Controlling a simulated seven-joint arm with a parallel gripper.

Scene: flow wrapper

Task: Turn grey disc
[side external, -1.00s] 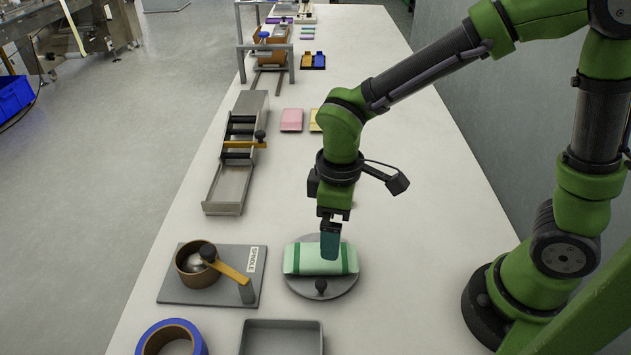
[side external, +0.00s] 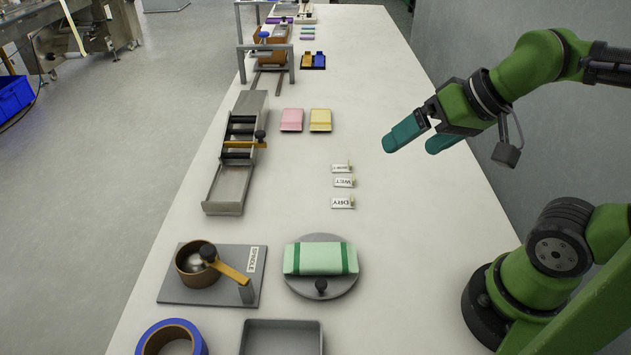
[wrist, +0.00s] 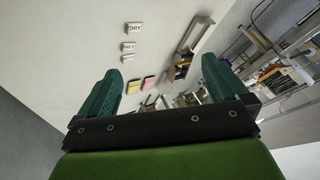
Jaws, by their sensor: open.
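The grey disc (side external: 340,288) lies flat on the table in the side external view, near the front middle. A green pack (side external: 320,258) with darker green bands lies across it. A black knob (side external: 321,286) stands on the disc's near edge. My gripper (side external: 413,142) is raised above the right side of the table, well away from the disc. Its two teal fingers are apart, with nothing between them. In the wrist view my gripper (wrist: 165,88) also shows both fingers spread; the disc does not show there.
A spindle plate (side external: 212,292) with a brown cup and yellow lever stands left of the disc. A grey tray (side external: 282,324) and blue tape roll (side external: 150,335) are in front. Small label cards (side external: 344,182), pink (side external: 291,120) and yellow (side external: 320,120) packs, and a roller track (side external: 228,188) lie beyond.

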